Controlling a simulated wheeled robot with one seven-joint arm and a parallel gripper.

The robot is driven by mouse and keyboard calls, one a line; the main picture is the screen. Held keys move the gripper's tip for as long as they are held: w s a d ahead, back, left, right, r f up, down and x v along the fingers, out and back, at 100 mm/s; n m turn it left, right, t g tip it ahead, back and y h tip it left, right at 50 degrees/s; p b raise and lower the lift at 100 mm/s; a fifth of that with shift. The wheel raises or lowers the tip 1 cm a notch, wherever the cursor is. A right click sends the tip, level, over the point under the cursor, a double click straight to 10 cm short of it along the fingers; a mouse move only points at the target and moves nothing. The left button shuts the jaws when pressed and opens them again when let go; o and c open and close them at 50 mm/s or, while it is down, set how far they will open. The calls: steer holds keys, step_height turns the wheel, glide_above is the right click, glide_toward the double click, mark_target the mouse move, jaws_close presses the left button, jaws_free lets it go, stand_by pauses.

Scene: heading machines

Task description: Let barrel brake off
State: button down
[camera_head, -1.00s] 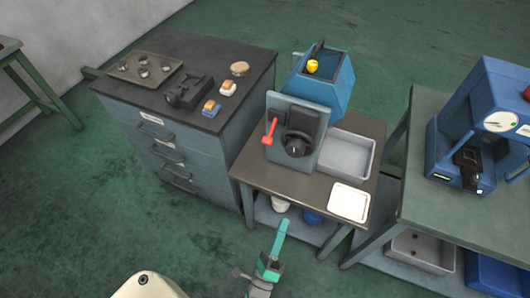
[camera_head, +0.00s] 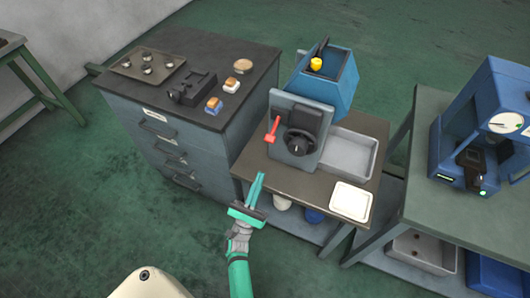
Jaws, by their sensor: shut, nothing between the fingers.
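A blue machine (camera_head: 338,84) with a grey front plate stands on a small brown-topped table. A red lever (camera_head: 272,130), likely the barrel brake, sits on the left side of the front plate, its knob end low. A black round handwheel (camera_head: 299,142) is on the plate to the right of the lever. My gripper (camera_head: 260,177), with teal fingers, is shut and empty. In the picture it lies below and slightly left of the red lever, apart from it, near the table's front left edge. How high it is over the table is hard to tell.
A grey tray (camera_head: 366,172) and a white tray (camera_head: 366,213) lie right of the machine. A grey drawer cabinet (camera_head: 128,124) with small items on top stands close on the left. A green bench (camera_head: 430,214) with a blue press (camera_head: 455,125) is at right. Floor in front is clear.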

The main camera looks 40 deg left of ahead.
mark_target(274, 129)
steer(key=w+a+r, duration=0.1)
steer(key=w+r, duration=0.5)
steer(key=r, duration=0.4)
stand_by(0.4)
